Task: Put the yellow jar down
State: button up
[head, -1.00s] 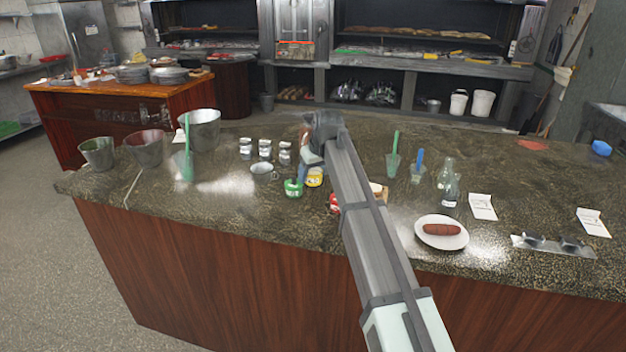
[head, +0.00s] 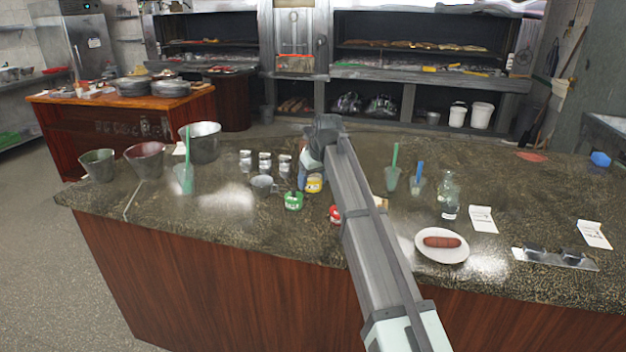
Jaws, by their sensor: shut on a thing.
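The yellow jar (head: 315,184) is at the middle of the stone counter, just right of and behind a green jar (head: 293,201). My gripper (head: 306,176) reaches down from my arm's wrist and is shut on the yellow jar. The fingers are small and partly hidden by the arm. I cannot tell whether the jar's base touches the counter (head: 230,228). A red jar (head: 335,214) stands nearby, partly hidden behind my forearm.
A metal mug (head: 263,184) and several small white-lidded jars stand left of the gripper. Glasses with green and blue sticks, a bottle (head: 449,195) and a plate (head: 424,253) with a sausage lie right. Metal buckets (head: 204,140) stand far left. The left front counter is clear.

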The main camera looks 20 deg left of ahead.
jog(key=shift+s+d+m+t, duration=0.2)
jog(key=shift+m+t, duration=0.1)
jog(key=shift+m, duration=0.7)
jog(key=s+d+m+h, duration=0.1)
jog(key=s+d+m, duration=0.2)
jog(key=d, duration=1)
jog(key=s+d+f+m+h, duration=0.1)
jog(key=s+d, duration=0.5)
jog(key=d, duration=0.8)
jog(key=s+d+m+h, duration=0.2)
jog(key=s+d+m, duration=0.2)
jog(key=d, duration=0.9)
jog(key=shift+s+d+f+m+t, duration=0.3)
jog(key=shift+s+d+f+m, duration=0.1)
jog(key=shift+m, duration=0.7)
